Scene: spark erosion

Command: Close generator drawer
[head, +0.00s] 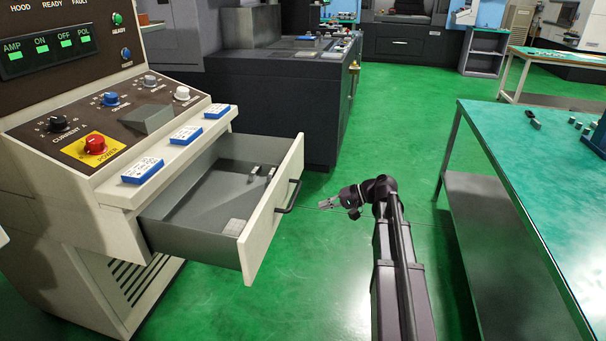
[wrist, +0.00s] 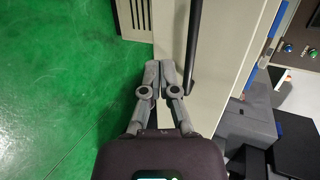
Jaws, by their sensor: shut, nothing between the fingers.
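The generator drawer (head: 265,235) is pulled open from the cream generator cabinet (head: 75,225), its grey inside showing. A dark bar handle (head: 289,197) is on its cream front. My gripper (head: 320,204) is shut and empty, just right of the handle, pointing toward the drawer front, with a small gap in the head view. In the wrist view the shut fingertips (wrist: 167,66) lie over the edge of the cream front panel (wrist: 232,45), beside the dark handle (wrist: 193,45). I cannot tell from that view whether they touch it.
Small metal pieces (head: 262,173) and a pale card (head: 234,228) lie in the drawer. Blue-and-white boxes (head: 142,170) sit on the ledge above. A dark machine (head: 285,105) stands behind. A green-topped table (head: 520,160) stands at right.

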